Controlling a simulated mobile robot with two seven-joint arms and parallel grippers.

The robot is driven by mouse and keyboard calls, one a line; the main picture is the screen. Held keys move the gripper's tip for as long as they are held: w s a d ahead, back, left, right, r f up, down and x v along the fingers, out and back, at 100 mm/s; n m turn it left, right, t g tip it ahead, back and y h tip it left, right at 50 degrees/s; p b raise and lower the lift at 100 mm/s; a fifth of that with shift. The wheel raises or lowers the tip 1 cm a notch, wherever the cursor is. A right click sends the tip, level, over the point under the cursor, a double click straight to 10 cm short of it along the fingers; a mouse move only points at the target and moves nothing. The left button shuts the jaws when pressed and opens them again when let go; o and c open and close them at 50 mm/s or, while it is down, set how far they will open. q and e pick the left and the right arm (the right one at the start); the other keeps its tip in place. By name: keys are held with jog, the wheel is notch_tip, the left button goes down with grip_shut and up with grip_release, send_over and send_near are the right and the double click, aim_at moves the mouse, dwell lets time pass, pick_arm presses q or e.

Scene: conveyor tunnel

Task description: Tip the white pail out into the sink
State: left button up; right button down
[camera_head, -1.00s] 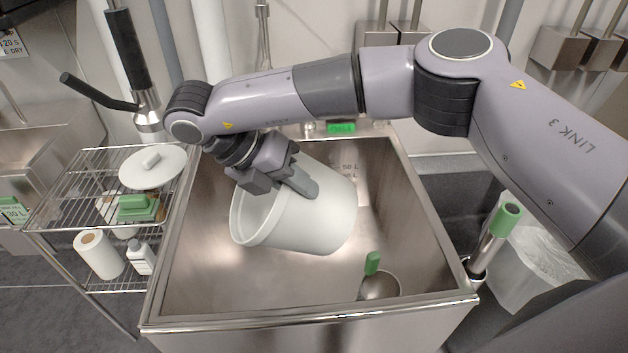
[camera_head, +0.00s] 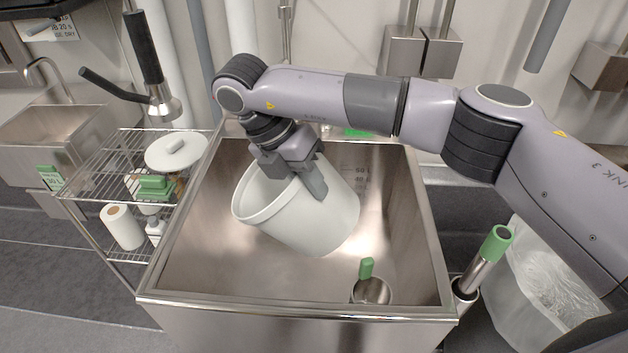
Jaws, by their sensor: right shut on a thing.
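The white pail (camera_head: 325,215) hangs inside the steel sink (camera_head: 195,262), tilted with its mouth towards the upper left. My right gripper (camera_head: 312,182) is shut on the pail's wall at the upper rim, one finger showing on the outside. The part of the pail's inside that shows is plain white; its bottom is hidden, and I see no contents or stream coming out. My left gripper is not in view.
A green-handled scoop (camera_head: 371,290) is in the sink's front right corner. A wire rack (camera_head: 112,165) on the left holds a white lid (camera_head: 177,153), green brushes (camera_head: 155,187) and a paper roll (camera_head: 122,227). A green-topped tool (camera_head: 490,250) stands at the right.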

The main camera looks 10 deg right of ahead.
aim_at(335, 207)
jog(key=shift+s+d+f+t+y+b, duration=0.2)
jog(key=shift+d+f+y+b, duration=0.3)
jog(key=shift+y+b, duration=0.35)
jog(key=shift+s+d+f+t+y+b, duration=0.1)
jog(key=shift+d+f+t+y+b, duration=0.2)
jog(key=shift+d+y+b, duration=0.4)
jog(key=y+b, duration=0.1)
jog(key=d+y+b, duration=0.1)
jog(key=b, duration=0.1)
jog(key=d+f+t+y+b, duration=0.1)
jog(key=b, duration=0.1)
jog(key=shift+s+f+y, duration=0.1)
jog(key=shift+s+y, duration=0.15)
jog(key=shift+y+b, duration=0.3)
jog(key=shift+s+d, duration=0.1)
jog(key=shift+d, duration=0.05)
